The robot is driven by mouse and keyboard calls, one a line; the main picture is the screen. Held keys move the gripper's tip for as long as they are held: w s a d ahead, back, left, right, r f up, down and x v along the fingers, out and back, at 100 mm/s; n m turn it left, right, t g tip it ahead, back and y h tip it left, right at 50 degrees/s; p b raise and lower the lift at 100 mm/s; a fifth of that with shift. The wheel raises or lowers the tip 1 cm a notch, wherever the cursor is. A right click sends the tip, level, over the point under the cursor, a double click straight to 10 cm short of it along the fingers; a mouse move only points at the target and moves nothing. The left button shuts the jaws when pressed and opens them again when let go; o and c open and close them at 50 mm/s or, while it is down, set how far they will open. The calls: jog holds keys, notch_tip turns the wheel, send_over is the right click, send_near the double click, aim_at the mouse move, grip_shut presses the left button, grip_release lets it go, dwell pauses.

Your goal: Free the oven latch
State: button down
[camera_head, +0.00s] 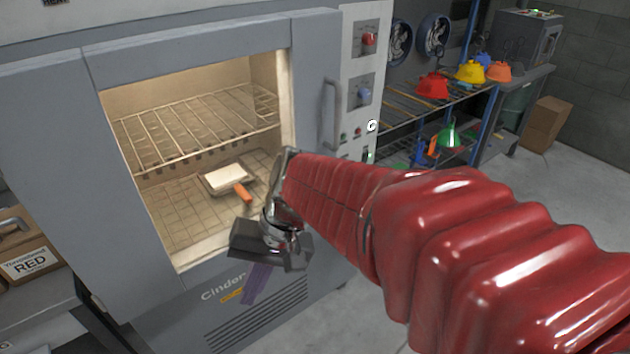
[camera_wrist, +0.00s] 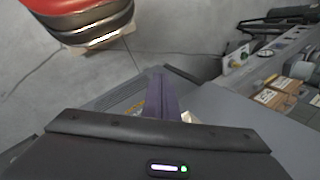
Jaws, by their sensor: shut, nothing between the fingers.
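The grey oven (camera_head: 190,68) stands in front of me with a lit inside that shows two wire racks. I cannot tell if its front opening is bare or glazed. A vertical bar handle (camera_head: 330,115) is on the right of its front, the only latch-like part I see. My gripper (camera_head: 258,285) has a dark body and purple fingers, shut and empty, pointing down before the oven's lower front near the "Cinder" label. It is below and left of the handle, apart from it. In the wrist view the purple fingers (camera_wrist: 161,95) are together.
A pale slab with an orange handle (camera_head: 240,190) lies on the lower rack. A control panel (camera_head: 363,90) is right of the handle. A shelf of coloured hoods (camera_head: 432,85) stands behind. A box marked RED (camera_head: 30,262) is at left.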

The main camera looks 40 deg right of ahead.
jog(key=w+d+f+m+t+y, duration=0.3)
jog(key=w+d+m+t+y, duration=0.1)
jog(key=w+d+m, duration=0.35)
jog(key=w+d+f+m+t+y, duration=0.3)
jog(key=w+d+m+t+y, duration=0.25)
jog(key=w+m, duration=0.2)
jog(key=s+d+f+m+t+h, duration=0.1)
jog(key=d+f+m+t+h, duration=0.4)
jog(key=d, duration=0.8)
jog(key=s+d+f+m+t+h, duration=0.1)
jog(key=d+f+m+t+h, duration=0.4)
jog(key=d, duration=0.9)
notch_tip(320, 180, down, 4)
jog(key=m+h, duration=0.3)
jog(key=m, duration=0.2)
jog(key=shift+s+h, duration=0.35)
jog(key=shift+s, duration=0.05)
jog(key=shift+w+a, duration=0.1)
